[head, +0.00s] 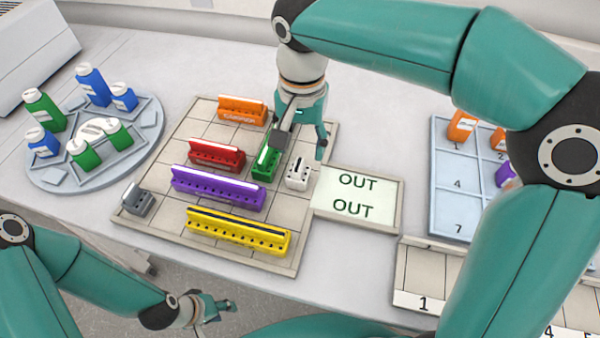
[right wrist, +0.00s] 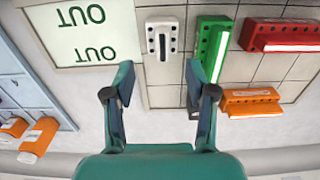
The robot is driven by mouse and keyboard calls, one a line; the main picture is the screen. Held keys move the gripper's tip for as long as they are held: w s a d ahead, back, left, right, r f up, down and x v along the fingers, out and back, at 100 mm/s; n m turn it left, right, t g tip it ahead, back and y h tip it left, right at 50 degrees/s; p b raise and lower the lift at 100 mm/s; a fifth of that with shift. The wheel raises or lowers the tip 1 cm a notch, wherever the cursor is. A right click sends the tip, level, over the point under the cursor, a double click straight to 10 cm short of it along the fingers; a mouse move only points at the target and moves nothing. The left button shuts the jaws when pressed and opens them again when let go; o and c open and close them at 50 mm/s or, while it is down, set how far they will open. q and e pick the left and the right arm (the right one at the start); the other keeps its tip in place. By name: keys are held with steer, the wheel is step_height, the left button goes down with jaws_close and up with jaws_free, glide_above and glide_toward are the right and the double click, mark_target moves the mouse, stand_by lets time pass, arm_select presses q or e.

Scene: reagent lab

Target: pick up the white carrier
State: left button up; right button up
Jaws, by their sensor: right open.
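The small white carrier (head: 298,173) stands upright on the tiled grid board (head: 225,257), near its right edge beside the OUT panel. It also shows in the right wrist view (right wrist: 162,38), ahead of the fingertips and roughly centred between them. My right gripper (head: 301,146) is open and empty, above the board and just behind the white carrier, not touching it as far as I see. Its two spread fingers show in the right wrist view (right wrist: 160,84). My left gripper (head: 218,306) is low at the front, off the board; its jaw opening is unclear.
The green carrier (head: 265,162) stands close left of the white one. Red (head: 217,155), purple (head: 218,189), yellow (head: 238,232), orange (head: 242,111) and grey (head: 138,200) carriers share the board. A round tray (head: 58,184) with bottles is left; a numbered tray (head: 457,187) is right.

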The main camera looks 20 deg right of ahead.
mark_target(299, 163)
steer(key=shift+s+a+f, duration=0.1)
steer(key=shift+a+f, duration=0.05)
steer(key=shift+f, duration=1.8)
steer(key=shift+s+a+f, duration=0.1)
steer(key=shift+a+f, duration=0.05)
steer(key=shift+f, duration=1.75)
steer(key=c, duration=0.9)
